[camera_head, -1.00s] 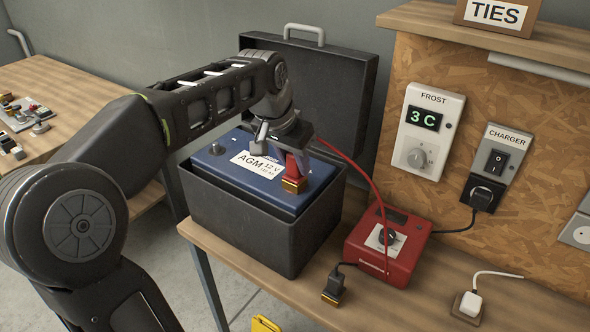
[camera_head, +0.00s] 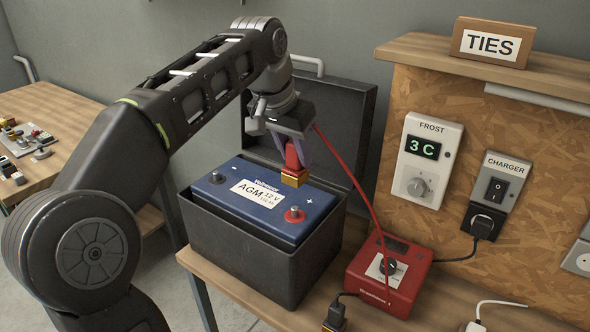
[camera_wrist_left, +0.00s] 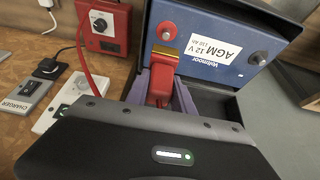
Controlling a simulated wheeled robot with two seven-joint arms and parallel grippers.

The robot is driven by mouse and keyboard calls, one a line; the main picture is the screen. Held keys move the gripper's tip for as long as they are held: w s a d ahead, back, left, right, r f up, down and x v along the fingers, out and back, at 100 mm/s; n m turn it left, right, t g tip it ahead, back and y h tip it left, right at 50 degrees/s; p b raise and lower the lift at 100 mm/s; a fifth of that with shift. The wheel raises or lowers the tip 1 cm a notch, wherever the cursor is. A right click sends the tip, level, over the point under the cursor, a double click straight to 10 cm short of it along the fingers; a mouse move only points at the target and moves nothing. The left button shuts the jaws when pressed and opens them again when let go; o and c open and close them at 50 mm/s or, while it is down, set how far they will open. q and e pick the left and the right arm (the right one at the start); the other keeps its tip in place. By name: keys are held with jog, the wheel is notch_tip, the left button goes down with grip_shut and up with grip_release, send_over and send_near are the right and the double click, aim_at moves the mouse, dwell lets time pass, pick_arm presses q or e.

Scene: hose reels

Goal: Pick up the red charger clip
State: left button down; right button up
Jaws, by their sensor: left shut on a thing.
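The red charger clip (camera_head: 293,160) has a brass jaw at its lower end and a red cable at its top. My left gripper (camera_head: 300,150) is shut on it and holds it above the blue battery (camera_head: 240,208), clear of the red-ringed plus post (camera_head: 294,215). In the left wrist view the clip (camera_wrist_left: 160,83) sits between the two purple fingers, its brass jaw pointing away from the gripper. The battery's other post (camera_head: 216,178) is bare. My right gripper is in neither view.
The battery stands in an open black box (camera_head: 235,253) with its lid raised behind. The red charger (camera_head: 390,277) is to the right, joined to the clip by the cable. A black clip (camera_head: 335,317) lies at the table's front. A side table (camera_head: 60,105) stands at left.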

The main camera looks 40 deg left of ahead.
pick_arm(q)
jog(key=shift+r, duration=0.3)
